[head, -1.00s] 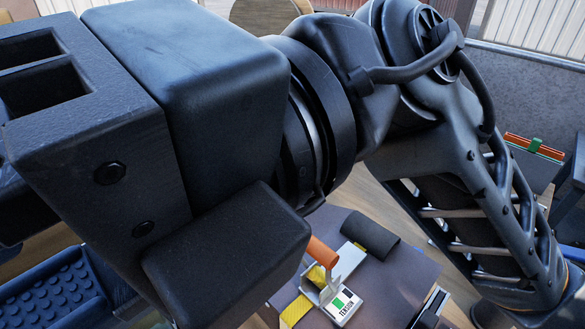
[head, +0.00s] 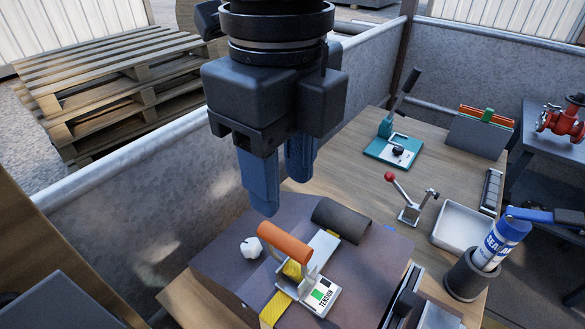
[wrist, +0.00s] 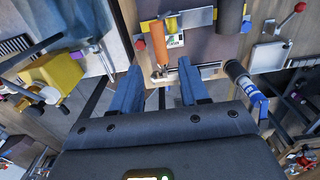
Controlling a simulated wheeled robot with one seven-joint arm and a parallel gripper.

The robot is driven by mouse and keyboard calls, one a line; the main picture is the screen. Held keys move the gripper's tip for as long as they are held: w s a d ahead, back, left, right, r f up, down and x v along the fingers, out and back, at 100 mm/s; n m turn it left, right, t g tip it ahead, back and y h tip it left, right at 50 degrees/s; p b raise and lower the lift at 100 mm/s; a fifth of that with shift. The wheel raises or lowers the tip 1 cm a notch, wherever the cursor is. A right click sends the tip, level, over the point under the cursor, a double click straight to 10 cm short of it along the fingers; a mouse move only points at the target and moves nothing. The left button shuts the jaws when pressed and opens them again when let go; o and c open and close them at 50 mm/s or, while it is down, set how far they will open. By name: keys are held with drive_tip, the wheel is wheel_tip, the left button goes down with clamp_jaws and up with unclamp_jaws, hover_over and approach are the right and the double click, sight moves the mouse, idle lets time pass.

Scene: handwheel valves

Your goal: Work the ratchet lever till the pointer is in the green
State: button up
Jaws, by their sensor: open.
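The ratchet lever has an orange handle (head: 285,244) on a silver ratchet body, with a yellow strap (head: 277,307) through it, on a dark brown block. The handle also shows in the wrist view (wrist: 158,42). A small tension gauge (head: 320,296) with a green patch sits at the ratchet's near right side; its pointer is too small to make out. My gripper (head: 281,190) points down above and behind the handle, apart from it. Its blue fingers stand apart and empty in the wrist view (wrist: 159,70), with the handle beyond the gap between them.
A dark roll (head: 343,219) lies behind the ratchet, and a crumpled white piece (head: 251,247) lies left of the handle. A red-knobbed lever (head: 408,207), a white tray (head: 462,228) and a holder with a blue-and-white can (head: 503,240) stand to the right. A grey wall runs behind.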

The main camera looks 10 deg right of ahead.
sight(284, 237)
wheel_tip(284, 237, down, 9)
drive_tip(key=b, duration=0.2)
drive_tip(key=shift+f+b, duration=0.1)
drive_tip(key=shift+b, duration=0.2)
drive_tip(key=shift+b, duration=0.55)
drive_tip(key=c, duration=0.8)
